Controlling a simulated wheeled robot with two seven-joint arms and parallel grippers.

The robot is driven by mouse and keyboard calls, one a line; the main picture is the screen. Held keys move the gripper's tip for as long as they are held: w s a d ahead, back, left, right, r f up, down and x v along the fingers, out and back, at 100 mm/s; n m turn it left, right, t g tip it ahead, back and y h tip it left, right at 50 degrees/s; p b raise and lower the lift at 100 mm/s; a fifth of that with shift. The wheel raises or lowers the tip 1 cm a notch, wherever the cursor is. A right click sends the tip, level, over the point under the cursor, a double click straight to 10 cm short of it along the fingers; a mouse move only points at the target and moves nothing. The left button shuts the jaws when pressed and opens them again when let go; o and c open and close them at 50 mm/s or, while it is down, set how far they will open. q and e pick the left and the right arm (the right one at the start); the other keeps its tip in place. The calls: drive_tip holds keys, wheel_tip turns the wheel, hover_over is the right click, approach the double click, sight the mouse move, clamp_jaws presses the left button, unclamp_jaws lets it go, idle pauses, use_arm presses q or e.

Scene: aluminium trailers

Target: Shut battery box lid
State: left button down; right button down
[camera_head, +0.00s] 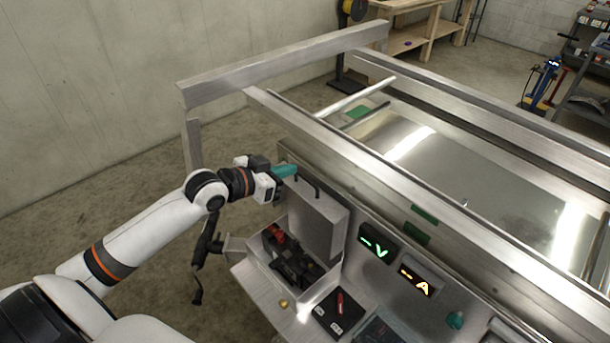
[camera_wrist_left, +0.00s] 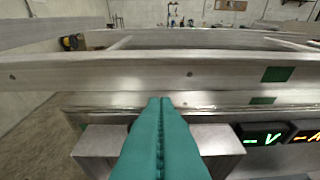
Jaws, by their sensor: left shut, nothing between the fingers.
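The battery box (camera_head: 262,268) is a grey metal box on the bench, with a dark battery with a red terminal cover inside. Its lid (camera_head: 326,226) stands open, roughly upright, at the back of the box. A dark handle (camera_head: 308,184) is at the lid's upper edge. My left gripper (camera_head: 292,169) has its teal fingers shut and empty, by the lid's upper left edge. In the left wrist view the shut fingers (camera_wrist_left: 160,105) point toward the trailer rail over a grey metal edge. I cannot tell whether they touch the lid. My right gripper is not in view.
The aluminium trailer frame (camera_head: 380,175) runs close behind the lid. Two lit displays, green (camera_head: 375,250) and orange (camera_head: 415,281), stand right of the box. A dark cable connector (camera_head: 205,245) hangs at left. Open floor lies left.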

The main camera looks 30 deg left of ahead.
use_arm(q)
drive_tip(key=p, duration=0.3)
hover_over(305, 191)
drive_tip(key=w+d, duration=0.1)
drive_tip(key=w, duration=0.2)
wheel_tip(305, 191, down, 3)
drive_tip(key=shift+w+d+r, duration=0.1)
drive_tip(key=shift+s+a+f+p, duration=0.2)
drive_tip(key=shift+s+f+p, duration=0.25)
drive_tip(key=shift+s, duration=0.2)
drive_tip(key=shift+s+a+f+p, duration=0.2)
drive_tip(key=shift+s+f+p, duration=0.25)
drive_tip(key=shift+s, duration=0.15)
drive_tip(key=shift+s+a+f, duration=0.2)
drive_tip(key=shift+s+f, duration=0.15)
drive_tip(key=shift+s, duration=0.1)
drive_tip(key=shift+w, duration=0.1)
